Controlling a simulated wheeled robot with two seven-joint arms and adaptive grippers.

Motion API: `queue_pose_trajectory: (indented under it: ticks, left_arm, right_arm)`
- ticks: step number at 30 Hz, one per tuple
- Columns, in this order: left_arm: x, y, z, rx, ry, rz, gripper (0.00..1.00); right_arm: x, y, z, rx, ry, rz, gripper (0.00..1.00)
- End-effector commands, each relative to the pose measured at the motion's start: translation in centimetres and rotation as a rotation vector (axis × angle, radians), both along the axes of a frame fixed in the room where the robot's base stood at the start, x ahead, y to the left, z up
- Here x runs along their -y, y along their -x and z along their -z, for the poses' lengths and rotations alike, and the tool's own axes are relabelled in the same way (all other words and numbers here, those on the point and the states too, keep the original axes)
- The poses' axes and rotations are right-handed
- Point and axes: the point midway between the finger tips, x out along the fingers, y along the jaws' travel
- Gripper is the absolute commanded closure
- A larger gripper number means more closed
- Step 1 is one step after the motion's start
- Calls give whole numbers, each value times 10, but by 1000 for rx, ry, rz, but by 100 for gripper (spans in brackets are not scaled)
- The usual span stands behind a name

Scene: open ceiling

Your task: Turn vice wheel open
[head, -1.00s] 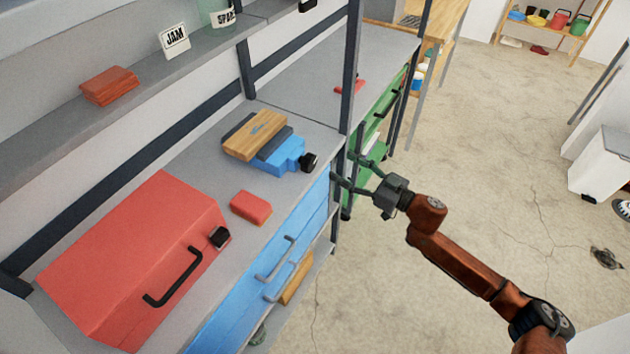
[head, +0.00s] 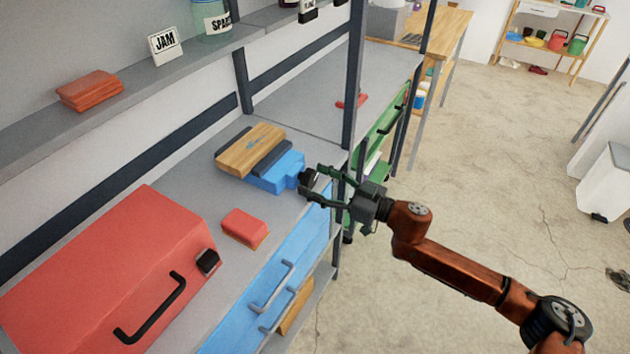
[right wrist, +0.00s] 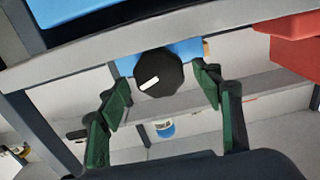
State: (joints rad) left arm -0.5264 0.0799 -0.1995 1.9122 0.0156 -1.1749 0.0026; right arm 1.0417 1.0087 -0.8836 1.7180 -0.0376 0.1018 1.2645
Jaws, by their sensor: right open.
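The blue vice (head: 277,174) sits at the front edge of the grey workbench, with a wooden block (head: 251,150) between its dark jaws. Its black wheel (head: 308,178) faces the room; in the right wrist view the round wheel (right wrist: 160,74) shows a white mark. My right gripper (head: 312,186) is open, with its fingers reaching to the wheel. In the right wrist view its green fingertips (right wrist: 163,88) stand on either side of the wheel, with a gap on each side. My left gripper is not in view.
A red toolbox (head: 110,270) and a small red block (head: 245,228) stand on the bench left of the vice. Blue drawers (head: 275,265) with handles lie below. A dark shelf post (head: 355,80) rises behind the gripper.

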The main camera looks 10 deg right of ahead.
Motion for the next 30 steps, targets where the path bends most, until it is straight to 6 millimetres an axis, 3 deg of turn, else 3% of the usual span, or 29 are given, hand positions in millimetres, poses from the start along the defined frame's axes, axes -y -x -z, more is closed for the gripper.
queue_pose_trajectory:
  ticks: [11,30]
  left_arm:
    - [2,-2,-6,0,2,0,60]
    - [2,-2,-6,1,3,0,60]
  right_arm:
    - [-4,-3,0,1,1,1,40]
    - [-4,-3,0,1,1,1,81]
